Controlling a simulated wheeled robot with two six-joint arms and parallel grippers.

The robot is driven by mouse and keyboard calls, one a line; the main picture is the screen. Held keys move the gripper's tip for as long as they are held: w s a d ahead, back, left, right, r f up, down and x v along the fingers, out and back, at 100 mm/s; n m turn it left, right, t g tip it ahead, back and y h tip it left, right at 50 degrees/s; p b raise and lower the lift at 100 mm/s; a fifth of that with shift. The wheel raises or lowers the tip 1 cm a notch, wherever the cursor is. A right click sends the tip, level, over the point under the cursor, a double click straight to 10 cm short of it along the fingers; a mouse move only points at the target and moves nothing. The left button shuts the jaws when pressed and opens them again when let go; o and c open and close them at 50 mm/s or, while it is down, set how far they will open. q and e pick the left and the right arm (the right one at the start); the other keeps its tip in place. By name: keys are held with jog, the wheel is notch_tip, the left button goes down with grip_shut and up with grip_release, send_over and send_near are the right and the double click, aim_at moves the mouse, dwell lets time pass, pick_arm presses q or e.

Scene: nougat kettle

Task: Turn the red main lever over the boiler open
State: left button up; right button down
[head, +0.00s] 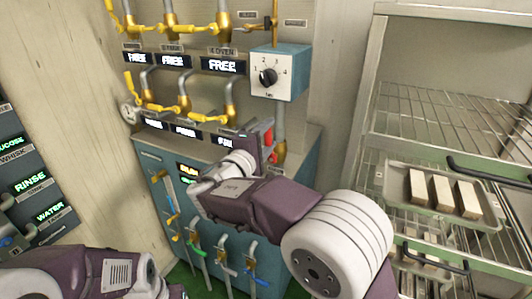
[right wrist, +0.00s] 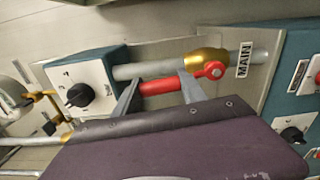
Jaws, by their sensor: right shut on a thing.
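The red main lever (right wrist: 160,87) lies alongside a grey pipe (right wrist: 150,70), with its red pivot on a brass valve body (right wrist: 205,52) next to a MAIN label (right wrist: 244,60). In the head view a part of the red lever (head: 268,136) shows beside my right gripper (head: 258,142), over the blue-grey boiler cabinet (head: 150,160). In the right wrist view my right gripper (right wrist: 158,92) is shut on the lever, one finger at its free end and one across it near the pivot. Only my left arm shows at the lower left; its gripper is out of view.
A dial box (head: 280,75) stands just above the lever on the same pipe. Several yellow-handled valves (head: 170,107) line the wall to the left. A wire rack (head: 440,125) with a tray of pale blocks (head: 430,208) stands at the right.

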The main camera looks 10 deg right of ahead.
jog(key=shift+s+d+m+b, duration=0.15)
jog(key=shift+d+m+b, duration=0.25)
jog(key=shift+b, duration=0.45)
pick_arm(q)
notch_tip(320, 180, down, 3)
jog(key=shift+s+d+r, duration=0.1)
pick_arm(e)
jog(key=shift+r, duration=0.15)
jog(key=c, duration=1.1)
grip_release()
jog(key=shift+r, duration=0.1)
jog(key=o, duration=0.5)
jog(key=shift+c, duration=0.2)
jog(key=shift+f, duration=0.2)
pick_arm(q)
jog(key=shift+f+b, duration=0.35)
jog(key=shift+b, duration=0.1)
pick_arm(e)
jog(key=v, duration=0.9)
